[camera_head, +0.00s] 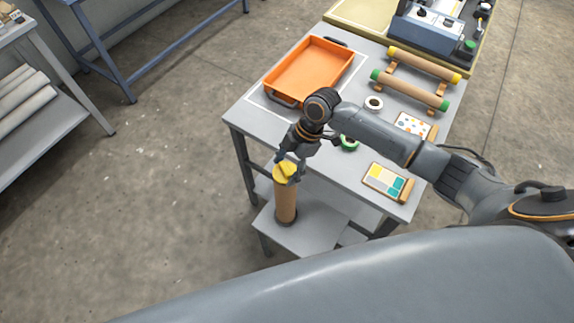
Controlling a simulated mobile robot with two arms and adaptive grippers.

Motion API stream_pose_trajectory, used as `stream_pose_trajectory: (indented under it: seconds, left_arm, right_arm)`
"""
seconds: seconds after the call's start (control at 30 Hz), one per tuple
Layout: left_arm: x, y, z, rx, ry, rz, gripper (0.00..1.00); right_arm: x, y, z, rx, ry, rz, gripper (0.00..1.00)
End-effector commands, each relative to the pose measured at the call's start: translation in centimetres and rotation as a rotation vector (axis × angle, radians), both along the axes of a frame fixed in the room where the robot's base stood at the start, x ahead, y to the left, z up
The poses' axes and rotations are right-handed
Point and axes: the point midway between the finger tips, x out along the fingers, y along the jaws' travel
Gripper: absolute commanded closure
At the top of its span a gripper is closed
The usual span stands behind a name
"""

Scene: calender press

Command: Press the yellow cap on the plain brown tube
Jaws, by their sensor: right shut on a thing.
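The plain brown tube (285,204) stands upright on a low grey stand at the front left of the table. The yellow cap (287,170) is at the tube's top end, slightly tilted in appearance. My right gripper (288,168) points down over the tube and is shut on the yellow cap. I cannot tell how deep the cap sits in the tube. My left gripper is not in view.
The grey table (249,121) holds an orange tray (312,70), a tube with yellow ends (424,64) and one with green ends (408,89) on wooden rests, tape rolls and sample cards. The low stand (318,231) is clear around the tube.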

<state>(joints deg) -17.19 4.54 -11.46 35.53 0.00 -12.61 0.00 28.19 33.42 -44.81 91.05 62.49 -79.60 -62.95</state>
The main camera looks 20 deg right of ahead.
Motion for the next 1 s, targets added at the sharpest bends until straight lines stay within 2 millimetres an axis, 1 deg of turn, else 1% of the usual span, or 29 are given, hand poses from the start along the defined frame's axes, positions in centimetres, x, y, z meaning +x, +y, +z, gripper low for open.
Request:
stream_pose_trajectory:
  seconds: [0.2, 1.0]
  left_arm:
    - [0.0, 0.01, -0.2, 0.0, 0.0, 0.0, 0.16]
    - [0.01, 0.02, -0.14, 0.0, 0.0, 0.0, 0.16]
  right_arm:
    - [0.0, 0.01, -0.44, 0.0, 0.0, 0.0, 0.59]
    - [0.0, 0.02, -0.81, 0.0, 0.0, 0.0, 0.59]
